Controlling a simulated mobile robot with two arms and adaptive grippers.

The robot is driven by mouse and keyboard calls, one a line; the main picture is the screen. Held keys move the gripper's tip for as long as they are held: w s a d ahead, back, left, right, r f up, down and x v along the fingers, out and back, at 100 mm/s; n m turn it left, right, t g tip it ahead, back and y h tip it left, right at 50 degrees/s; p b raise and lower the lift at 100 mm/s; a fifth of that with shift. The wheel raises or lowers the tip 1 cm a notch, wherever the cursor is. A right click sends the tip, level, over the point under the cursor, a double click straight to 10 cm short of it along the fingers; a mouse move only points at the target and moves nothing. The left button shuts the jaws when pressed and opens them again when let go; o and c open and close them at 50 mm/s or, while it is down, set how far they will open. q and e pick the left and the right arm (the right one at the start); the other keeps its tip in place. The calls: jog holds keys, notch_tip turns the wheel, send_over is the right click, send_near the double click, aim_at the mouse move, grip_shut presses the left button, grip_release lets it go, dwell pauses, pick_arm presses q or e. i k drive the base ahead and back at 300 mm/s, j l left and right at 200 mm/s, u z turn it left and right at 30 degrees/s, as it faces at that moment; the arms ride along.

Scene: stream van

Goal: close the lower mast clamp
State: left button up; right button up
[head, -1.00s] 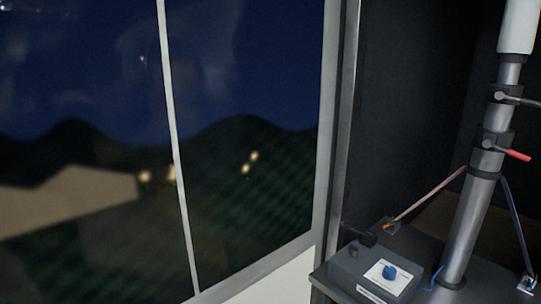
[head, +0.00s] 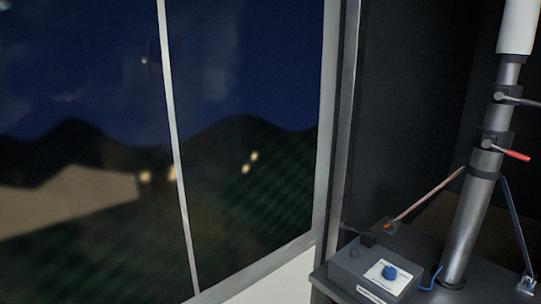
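A metal mast (head: 474,222) stands at the right of the head view, with a white section (head: 516,28) at its top. The lower mast clamp (head: 497,142) is a dark collar with a red-tipped lever (head: 518,155) pointing out to the right. Another clamp (head: 503,97) sits above it with a dark lever reaching right to the picture's edge. I cannot tell from this view whether either clamp is tight. Neither of my grippers is in view.
A control box (head: 371,275) with a blue knob (head: 389,272) stands left of the mast's foot. An orange strap (head: 430,194) and a blue strap (head: 516,222) run down from the mast. A large window (head: 240,150) fills the left.

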aim_at(487, 143)
jog(key=z, duration=1.3)
